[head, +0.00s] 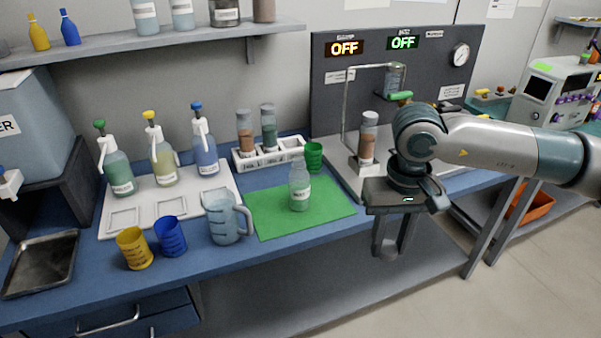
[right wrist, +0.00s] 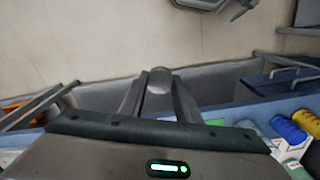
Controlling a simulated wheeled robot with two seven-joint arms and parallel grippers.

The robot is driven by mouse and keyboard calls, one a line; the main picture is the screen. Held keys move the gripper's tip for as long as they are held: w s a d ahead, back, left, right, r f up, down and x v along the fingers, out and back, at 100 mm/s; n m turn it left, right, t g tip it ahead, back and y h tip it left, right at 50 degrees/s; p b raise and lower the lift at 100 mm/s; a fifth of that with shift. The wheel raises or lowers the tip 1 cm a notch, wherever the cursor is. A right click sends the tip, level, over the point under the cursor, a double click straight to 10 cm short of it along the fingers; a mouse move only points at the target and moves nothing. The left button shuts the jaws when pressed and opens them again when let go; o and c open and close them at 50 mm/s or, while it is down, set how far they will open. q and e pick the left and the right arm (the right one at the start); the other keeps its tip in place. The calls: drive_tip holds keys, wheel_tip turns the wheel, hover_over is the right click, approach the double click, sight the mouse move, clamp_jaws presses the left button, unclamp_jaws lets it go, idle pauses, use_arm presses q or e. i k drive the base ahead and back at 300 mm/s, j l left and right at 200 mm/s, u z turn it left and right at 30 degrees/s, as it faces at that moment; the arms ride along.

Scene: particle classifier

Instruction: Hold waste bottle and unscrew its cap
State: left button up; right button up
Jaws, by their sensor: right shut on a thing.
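The waste bottle (head: 299,190), a clear bottle with pale green content and a white label, stands upright on the green mat (head: 265,222). Its neck looks bare, with no cap visible on it. My right gripper (head: 389,245) points down in front of the bench, to the right of the bottle and apart from it. It is shut on a round grey cap (head: 388,253), which also shows between the fingertips in the right wrist view (right wrist: 160,80). My left gripper is not in view, and nothing holds the bottle.
A clear jug (head: 222,222), a blue cup (head: 170,238) and a yellow cup (head: 134,250) stand left of the mat. A green cup (head: 314,155) and a white vial rack (head: 268,154) stand behind it. Pump bottles stand on a white tray (head: 190,205).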

sight(299, 178)
drive_tip(key=i+j+u, duration=0.15)
drive_tip(key=u, duration=0.3)
drive_tip(key=i+u, duration=0.4)
drive_tip(key=i+z, duration=0.3)
drive_tip(key=i+j+z, duration=0.1)
drive_tip(key=i+z, duration=0.2)
drive_tip(key=i, duration=0.1)
